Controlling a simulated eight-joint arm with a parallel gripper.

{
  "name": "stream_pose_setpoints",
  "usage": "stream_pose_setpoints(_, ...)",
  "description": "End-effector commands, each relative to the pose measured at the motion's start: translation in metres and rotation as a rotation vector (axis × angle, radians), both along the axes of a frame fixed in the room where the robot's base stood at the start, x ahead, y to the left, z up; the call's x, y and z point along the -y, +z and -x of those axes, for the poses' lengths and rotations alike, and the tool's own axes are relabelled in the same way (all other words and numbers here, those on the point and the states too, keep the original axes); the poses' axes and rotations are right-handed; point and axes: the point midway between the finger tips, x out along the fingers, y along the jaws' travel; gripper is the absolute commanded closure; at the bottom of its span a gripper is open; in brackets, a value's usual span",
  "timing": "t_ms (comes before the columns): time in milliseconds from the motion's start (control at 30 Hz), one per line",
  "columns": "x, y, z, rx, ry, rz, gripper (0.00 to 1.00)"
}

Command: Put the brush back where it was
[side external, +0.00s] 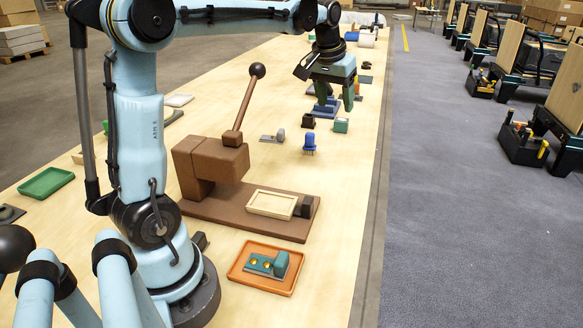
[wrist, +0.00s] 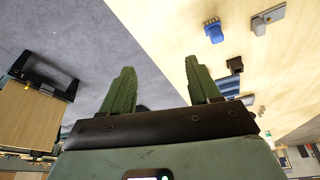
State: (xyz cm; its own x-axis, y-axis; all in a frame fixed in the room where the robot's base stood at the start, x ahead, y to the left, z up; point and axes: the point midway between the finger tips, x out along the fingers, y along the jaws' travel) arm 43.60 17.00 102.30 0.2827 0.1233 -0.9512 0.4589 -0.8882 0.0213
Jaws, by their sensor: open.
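A small blue piece with what looks like a bristled end, probably the brush (side external: 309,142), stands on the bench in front of my gripper. In the wrist view the brush (wrist: 213,31) is near the top, beyond the right finger and apart from it. My gripper (side external: 336,97) is open, with two green fingers pointing down above the bench, toward its right edge. In the wrist view my gripper (wrist: 160,72) has nothing between its fingers.
A blue stepped stand (side external: 327,108), a dark brown block (side external: 308,121), a green block (side external: 341,126) and a grey plate (side external: 268,139) lie near my gripper. A brown lever press (side external: 215,165) and an orange tray (side external: 240,275) are nearer the camera. The floor lies right of the bench.

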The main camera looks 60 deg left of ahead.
Motion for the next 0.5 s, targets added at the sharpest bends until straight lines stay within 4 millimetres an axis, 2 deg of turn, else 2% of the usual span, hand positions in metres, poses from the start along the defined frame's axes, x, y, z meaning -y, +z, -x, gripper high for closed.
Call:
stream_pose_setpoints(33, 0.018, 0.002, 0.009, 0.019, -0.036, -0.009, 0.39)
stream_pose_setpoints(100, 0.038, 0.002, 0.021, 0.046, -0.081, -0.019, 0.39)
stream_pose_setpoints(267, 0.082, -0.005, 0.052, 0.108, -0.185, -0.043, 0.39)
stream_pose_setpoints(500, 0.135, -0.033, 0.103, 0.205, -0.338, -0.072, 0.39)
